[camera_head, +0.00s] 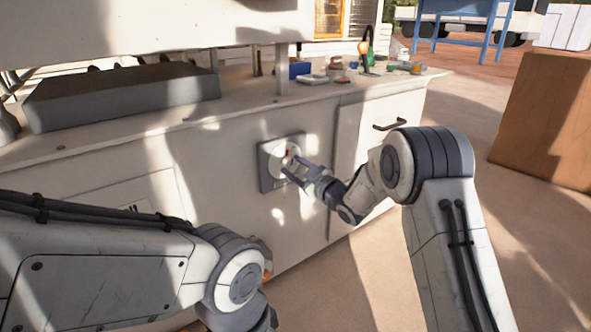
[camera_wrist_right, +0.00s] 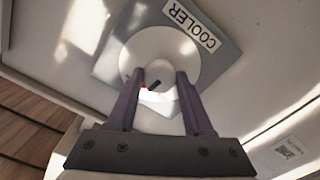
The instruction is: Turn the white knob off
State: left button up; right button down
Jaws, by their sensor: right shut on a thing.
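The white knob (camera_wrist_right: 156,97) sits on a round white dial (camera_wrist_right: 162,50) on a grey square panel (camera_head: 266,174) on the front of the white cabinet. The panel carries a label reading COOLER (camera_wrist_right: 188,24). In the right wrist view, a red mark and a dark mark show near the knob. My right gripper (camera_head: 293,171) reaches the panel from the right. Its two purple fingers are shut on the knob, one on each side. My left arm shows at the lower left of the head view, but its gripper is out of the picture.
The cabinet counter (camera_head: 240,112) holds a long dark grey box (camera_head: 125,97) and several small items at its far end. A cabinet door with a dark handle (camera_head: 389,125) is right of the panel. A brown box (camera_head: 548,118) stands at the right. Floor between is clear.

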jog(key=n+b, duration=0.1)
jog(key=n, duration=0.3)
jog(key=shift+w+d+n+b, duration=0.1)
jog(key=shift+d+n+b, duration=0.05)
jog(key=shift+n+b, duration=1.6)
jog(key=shift+n, duration=1.05)
jog(key=shift+r, duration=0.1)
jog(key=shift+c, duration=1.5)
grip_release()
jog(key=p+v, duration=0.4)
jog(key=v, duration=0.6)
jog(key=shift+s, duration=0.2)
jog(key=shift+d, duration=0.1)
